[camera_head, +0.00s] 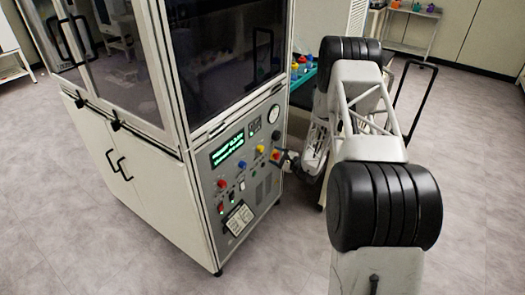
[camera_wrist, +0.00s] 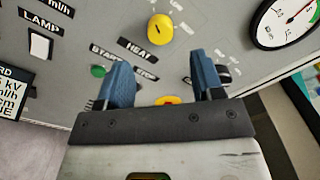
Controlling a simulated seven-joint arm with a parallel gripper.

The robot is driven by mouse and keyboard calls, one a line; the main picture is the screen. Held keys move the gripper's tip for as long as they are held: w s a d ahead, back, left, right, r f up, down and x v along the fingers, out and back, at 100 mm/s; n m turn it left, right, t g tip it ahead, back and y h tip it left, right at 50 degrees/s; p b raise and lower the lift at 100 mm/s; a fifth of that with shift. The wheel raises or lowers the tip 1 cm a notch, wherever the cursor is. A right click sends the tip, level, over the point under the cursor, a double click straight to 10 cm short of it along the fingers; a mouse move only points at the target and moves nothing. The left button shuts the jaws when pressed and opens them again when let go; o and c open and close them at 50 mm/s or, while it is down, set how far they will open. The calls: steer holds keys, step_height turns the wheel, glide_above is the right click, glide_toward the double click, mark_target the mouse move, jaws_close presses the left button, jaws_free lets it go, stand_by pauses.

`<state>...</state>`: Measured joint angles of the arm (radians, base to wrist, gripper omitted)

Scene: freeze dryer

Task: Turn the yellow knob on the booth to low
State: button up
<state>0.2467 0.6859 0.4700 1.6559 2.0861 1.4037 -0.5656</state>
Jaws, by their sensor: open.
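The yellow knob (camera_wrist: 160,29) is on the grey control panel of the booth, at the top middle of the wrist view, beside a "HEAT" label. In the head view the yellow knob (camera_head: 260,149) is small on the right half of the panel. Small setting labels around it are too blurred to read surely. My gripper (camera_wrist: 160,62) is open, its two blue fingers apart with the knob above the gap in the picture, outside the fingers. In the head view my gripper (camera_head: 287,158) is by the panel's right edge, partly hidden by my arm.
A red-and-yellow button (camera_wrist: 168,100) shows low between the fingers. A green button (camera_wrist: 98,71) is beside the left finger and a dark control (camera_wrist: 222,72) beside the right. A gauge (camera_wrist: 286,20) is at upper right and a lamp switch (camera_wrist: 40,45) at left.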

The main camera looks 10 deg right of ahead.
mark_target(262, 149)
steer(key=shift+x, duration=3.8)
steer(key=c, duration=0.9)
steer(key=shift+m, duration=0.3)
steer(key=m, duration=0.5)
steer(key=shift+m, duration=0.3)
steer(key=m, duration=0.5)
steer(key=shift+m, duration=0.3)
